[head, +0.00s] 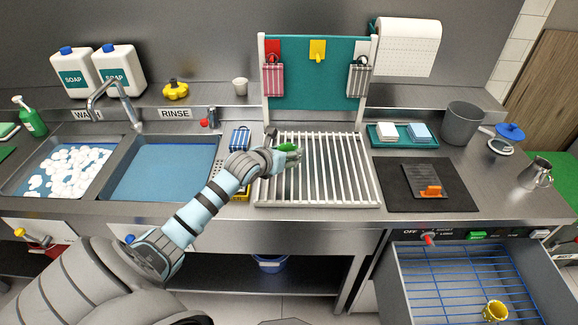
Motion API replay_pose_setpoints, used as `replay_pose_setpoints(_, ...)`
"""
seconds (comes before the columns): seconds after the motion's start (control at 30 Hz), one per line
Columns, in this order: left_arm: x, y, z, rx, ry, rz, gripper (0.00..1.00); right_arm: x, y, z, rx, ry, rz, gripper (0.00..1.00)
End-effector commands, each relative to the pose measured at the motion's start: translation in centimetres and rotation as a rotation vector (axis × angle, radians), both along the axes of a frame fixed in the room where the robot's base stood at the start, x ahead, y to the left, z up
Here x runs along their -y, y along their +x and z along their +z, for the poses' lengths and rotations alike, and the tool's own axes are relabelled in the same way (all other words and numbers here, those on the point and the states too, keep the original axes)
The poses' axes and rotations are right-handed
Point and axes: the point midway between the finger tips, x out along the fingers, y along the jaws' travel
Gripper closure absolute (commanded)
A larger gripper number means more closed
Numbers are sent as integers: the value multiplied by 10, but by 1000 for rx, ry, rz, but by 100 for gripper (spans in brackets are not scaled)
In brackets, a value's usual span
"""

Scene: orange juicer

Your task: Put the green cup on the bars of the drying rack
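The drying rack (335,185) has white bars and stands right of the sinks, in front of a teal board. The green cup (288,146) is at the rack's left part, partly hidden by my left gripper (294,155). The gripper's fingers are at the cup, over the bars. The view is too small to tell whether they are shut on it, or whether the cup touches the bars. My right gripper is not in view.
A teal tray (374,142) with sponges and a dark mat (399,193) lie right of the rack. Two sinks are at left, a faucet (117,88) behind them. An open drawer (440,290) with blue wires holds a yellow cup (495,311). The rack's right side is clear.

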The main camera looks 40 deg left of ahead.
Motion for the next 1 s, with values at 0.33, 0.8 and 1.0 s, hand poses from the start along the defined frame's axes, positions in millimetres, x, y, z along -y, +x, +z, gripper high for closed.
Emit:
replay_pose_setpoints(0.33,0,-1,-43,0,0,0,77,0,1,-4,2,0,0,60)
replay_pose_setpoints(0.8,0,-1,-44,-1,0,0,30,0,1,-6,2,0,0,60)
replay_pose_setpoints(1.0,0,0,-42,-1,0,0,30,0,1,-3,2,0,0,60)
